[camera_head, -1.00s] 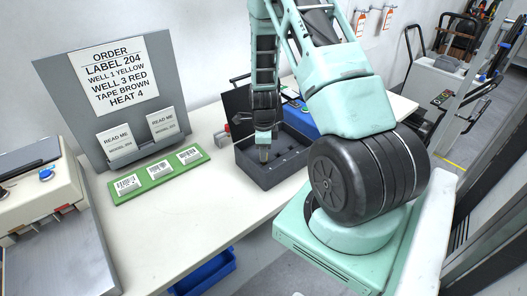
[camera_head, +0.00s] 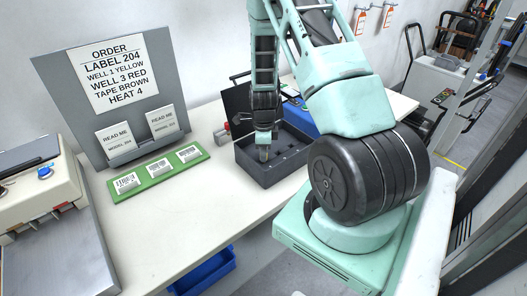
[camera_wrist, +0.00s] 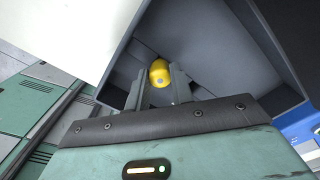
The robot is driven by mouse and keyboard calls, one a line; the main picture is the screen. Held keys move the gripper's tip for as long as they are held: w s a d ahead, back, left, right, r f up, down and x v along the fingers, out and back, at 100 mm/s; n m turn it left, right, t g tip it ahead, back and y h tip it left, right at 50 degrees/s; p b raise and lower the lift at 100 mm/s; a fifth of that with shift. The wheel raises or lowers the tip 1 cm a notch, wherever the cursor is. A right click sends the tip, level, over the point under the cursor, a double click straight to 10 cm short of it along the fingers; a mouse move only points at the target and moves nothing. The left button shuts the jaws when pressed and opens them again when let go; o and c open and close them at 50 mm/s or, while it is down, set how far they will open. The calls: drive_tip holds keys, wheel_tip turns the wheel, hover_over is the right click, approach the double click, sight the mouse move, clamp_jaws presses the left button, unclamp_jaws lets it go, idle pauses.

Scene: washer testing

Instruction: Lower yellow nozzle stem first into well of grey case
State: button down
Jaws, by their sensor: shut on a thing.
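The yellow nozzle (camera_wrist: 159,73) is between the fingertips of my gripper (camera_wrist: 159,88) in the wrist view, and the gripper is shut on it. The grey case (camera_head: 268,172) stands open on the table, with its lid raised at the back. In the head view my gripper (camera_head: 264,150) points down at the front left part of the case. The nozzle's lower end and the well under it are hidden, so I cannot tell how deep it sits. The case wall (camera_wrist: 262,45) shows around the gripper in the wrist view.
A sign board (camera_head: 115,95) reads well 1 yellow and well 3 red. A green strip with labels (camera_head: 160,174) lies left of the case. A blue box (camera_head: 302,118) stands behind it. A machine (camera_head: 38,195) is at far left. The table front is clear.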

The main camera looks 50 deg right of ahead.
drive_tip(key=shift+f, duration=0.2)
drive_tip(key=c, duration=1.1)
unclamp_jaws()
drive_tip(key=shift+c, duration=0.2)
wheel_tip(320, 180, up, 17)
drive_tip(key=b, duration=0.1)
drive_tip(key=shift+r, duration=0.2)
